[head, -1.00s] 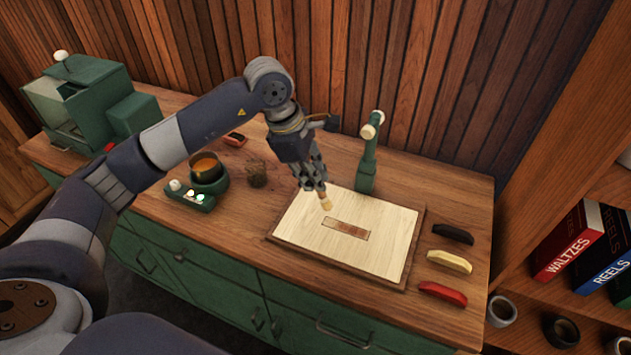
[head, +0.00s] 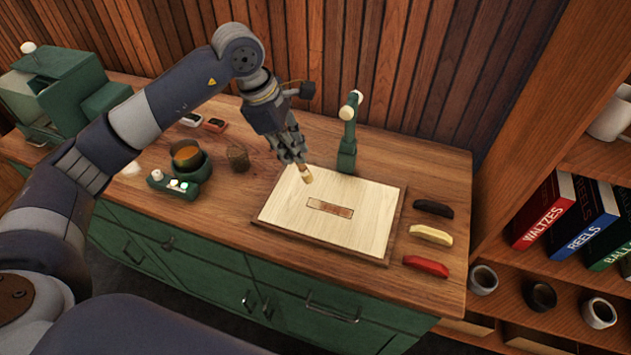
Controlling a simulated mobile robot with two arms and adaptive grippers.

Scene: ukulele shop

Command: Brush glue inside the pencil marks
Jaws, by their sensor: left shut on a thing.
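My left gripper (head: 297,156) is shut on a small brush (head: 307,177) with a pale tip, held tip down over the upper left part of a pale wooden board (head: 365,228). The tip appears above the board, apart from the marks. A thin rectangle of pencil marks (head: 329,208) lies near the board's middle. A dark pot with amber glue (head: 187,153) sits on a green warmer at the left. My right gripper is out of view.
A green clamp-like stand (head: 347,150) rises at the board's back edge. Black, cream and red curved pieces (head: 431,236) lie right of the board. A small brown jar (head: 238,157) stands near the pot. A shelf with books and cups is at the right.

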